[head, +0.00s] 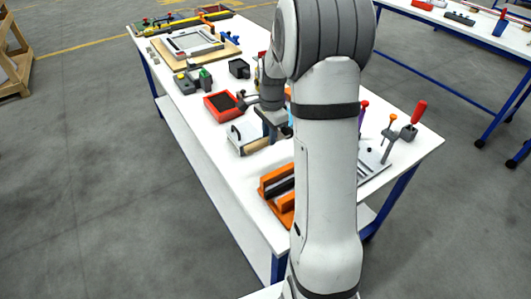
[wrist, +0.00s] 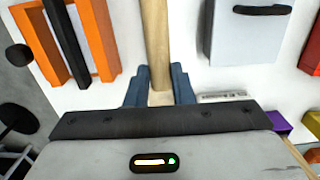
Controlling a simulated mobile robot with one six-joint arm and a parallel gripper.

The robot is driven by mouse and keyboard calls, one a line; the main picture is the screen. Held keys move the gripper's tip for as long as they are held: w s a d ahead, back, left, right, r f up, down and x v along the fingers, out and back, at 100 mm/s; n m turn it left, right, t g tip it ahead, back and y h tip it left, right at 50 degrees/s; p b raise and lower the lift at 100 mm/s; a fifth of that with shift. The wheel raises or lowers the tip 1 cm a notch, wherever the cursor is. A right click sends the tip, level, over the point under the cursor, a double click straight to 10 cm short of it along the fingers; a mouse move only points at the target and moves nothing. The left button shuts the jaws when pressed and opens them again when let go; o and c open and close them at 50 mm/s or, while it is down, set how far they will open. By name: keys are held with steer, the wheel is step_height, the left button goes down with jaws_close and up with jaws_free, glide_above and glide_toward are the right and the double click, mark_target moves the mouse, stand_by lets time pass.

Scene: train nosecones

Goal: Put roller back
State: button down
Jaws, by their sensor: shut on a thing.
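A light wooden rod, seemingly the roller (wrist: 156,45), runs up from between my blue fingertips in the wrist view. My gripper (wrist: 160,88) is shut on it. In the head view the wooden roller (head: 258,145) shows just below my gripper (head: 275,125), close over the white table, beside a pale grey box. I cannot tell whether the roller touches the table. The roller's far end is cut off in the wrist view, and my arm hides part of the area in the head view.
An orange rack (head: 268,190) with dark bars stands at the table's near end; it also shows left of the roller in the wrist view (wrist: 102,40). The grey box with a black handle (wrist: 245,40) is to the roller's right. A red tray (head: 208,104) lies farther back.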

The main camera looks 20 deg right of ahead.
step_height(320, 180, down, 8)
steer(key=shift+f+p, duration=0.2)
steer(key=shift+p, duration=0.25)
steer(key=shift+f, duration=0.1)
steer(key=shift+f, duration=0.2)
steer(key=c, duration=1.3)
jaws_free()
steer(key=shift+r, duration=0.1)
steer(key=shift+o, duration=0.2)
